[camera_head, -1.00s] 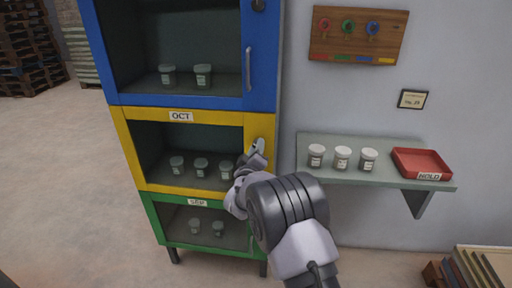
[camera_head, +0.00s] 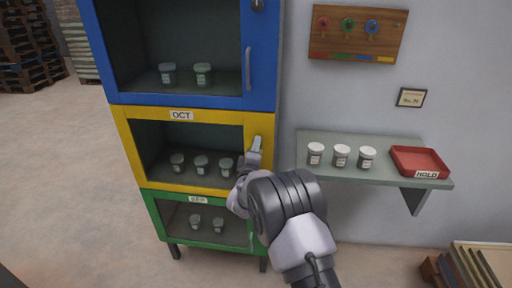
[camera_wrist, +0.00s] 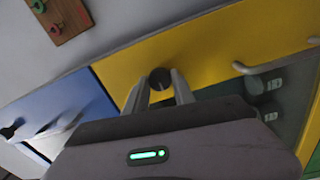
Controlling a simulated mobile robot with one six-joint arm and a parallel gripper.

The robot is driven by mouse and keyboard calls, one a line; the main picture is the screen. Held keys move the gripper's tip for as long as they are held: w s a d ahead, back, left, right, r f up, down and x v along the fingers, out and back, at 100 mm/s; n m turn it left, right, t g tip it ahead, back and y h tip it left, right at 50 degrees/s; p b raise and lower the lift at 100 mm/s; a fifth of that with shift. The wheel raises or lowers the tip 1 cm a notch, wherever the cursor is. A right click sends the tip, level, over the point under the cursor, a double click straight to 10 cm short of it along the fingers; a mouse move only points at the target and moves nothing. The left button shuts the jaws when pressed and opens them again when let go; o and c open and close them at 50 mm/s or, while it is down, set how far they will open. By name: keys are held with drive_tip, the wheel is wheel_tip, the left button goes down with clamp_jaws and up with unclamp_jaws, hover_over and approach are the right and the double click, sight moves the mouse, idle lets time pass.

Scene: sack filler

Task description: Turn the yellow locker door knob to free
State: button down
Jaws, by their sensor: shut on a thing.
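The yellow locker door (camera_head: 188,116), labelled OCT, is the middle one of three stacked lockers and looks closed. Its knob (camera_wrist: 160,78) is dark and round in the wrist view, on the yellow frame. My gripper (camera_wrist: 161,86) has one finger on each side of the knob and is shut on it. In the head view my gripper (camera_head: 254,148) is at the right side of the yellow door and hides the knob. A pull handle (camera_wrist: 258,67) sticks out from the yellow door, apart from my fingers.
The blue locker (camera_head: 190,99) is above and the green locker (camera_head: 205,245) below. At right, a wall shelf (camera_head: 330,177) holds jars (camera_head: 341,155) and a red HOLD tray (camera_head: 419,162). A key board (camera_head: 358,35) hangs above. The floor at left (camera_head: 70,180) is clear.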

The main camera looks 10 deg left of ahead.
idle(0.4)
drive_tip(key=c, duration=1.1)
unclamp_jaws()
drive_tip(key=shift+o, duration=0.2)
drive_tip(key=s+p, duration=0.2)
drive_tip(key=s, duration=1.5)
drive_tip(key=shift+s+a+f, duration=0.2)
drive_tip(key=shift+a+f, duration=0.05)
drive_tip(key=shift+f, duration=0.15)
